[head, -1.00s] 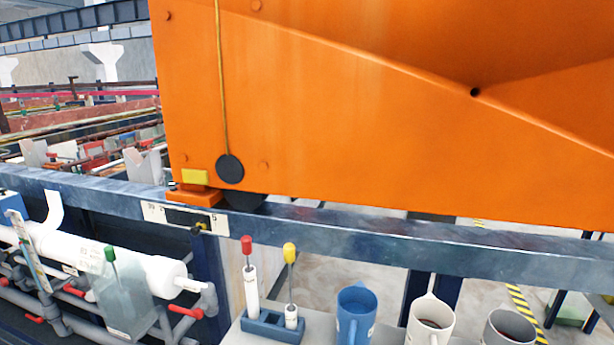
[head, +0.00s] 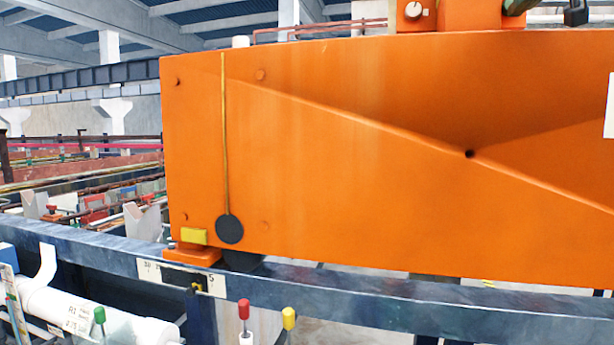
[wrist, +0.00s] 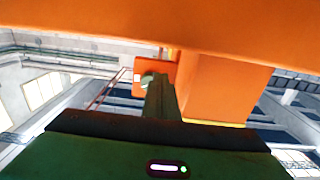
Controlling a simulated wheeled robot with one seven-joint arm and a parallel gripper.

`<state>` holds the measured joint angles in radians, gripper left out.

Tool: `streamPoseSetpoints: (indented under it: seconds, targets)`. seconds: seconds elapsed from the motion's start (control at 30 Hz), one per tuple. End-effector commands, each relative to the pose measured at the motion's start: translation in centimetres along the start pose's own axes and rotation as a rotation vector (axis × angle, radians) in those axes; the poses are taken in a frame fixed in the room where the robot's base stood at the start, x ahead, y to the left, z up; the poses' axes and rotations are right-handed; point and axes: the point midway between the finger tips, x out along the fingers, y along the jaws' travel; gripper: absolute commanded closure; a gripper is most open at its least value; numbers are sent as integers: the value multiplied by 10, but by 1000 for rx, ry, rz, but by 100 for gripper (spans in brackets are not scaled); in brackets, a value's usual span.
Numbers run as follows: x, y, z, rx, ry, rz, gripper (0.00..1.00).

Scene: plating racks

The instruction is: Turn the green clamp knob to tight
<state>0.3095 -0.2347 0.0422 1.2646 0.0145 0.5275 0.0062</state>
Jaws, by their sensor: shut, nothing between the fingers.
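In the wrist view, the dark green body of my gripper fills the bottom, and its narrow fingers (wrist: 160,88) are together and empty. A small, pale greenish round knob (wrist: 148,80) sits just beyond the fingertips, against an orange block. It may be the clamp knob; its setting is too small to read, and I cannot tell whether the fingers touch it. In the head view, a pale round knob (head: 413,10) is on an orange box on top of the beam. A dark green piece at the top edge is cut off, so I cannot tell what it is.
A large orange beam (head: 330,190) fills the head view, resting above a blue rail (head: 400,301). A black padlock (head: 575,13) is at the top right. Green-, red- and yellow-tipped handles show low down. In the wrist view, an orange block (wrist: 222,88) stands right of my fingers.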

Motion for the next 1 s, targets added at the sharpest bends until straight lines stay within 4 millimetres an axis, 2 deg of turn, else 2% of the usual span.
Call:
streamPoseSetpoints:
  seconds: [0.37, 0.67, 0.83, 1.0]
  targets:
    - [-3, 2, 0, 0, -1, 0, 100]
    - [-10, 25, -3, -1, -2, -1, 100]
    - [0, 27, -3, -1, -3, 0, 100]
    - [20, 27, -3, 0, -2, 0, 100]
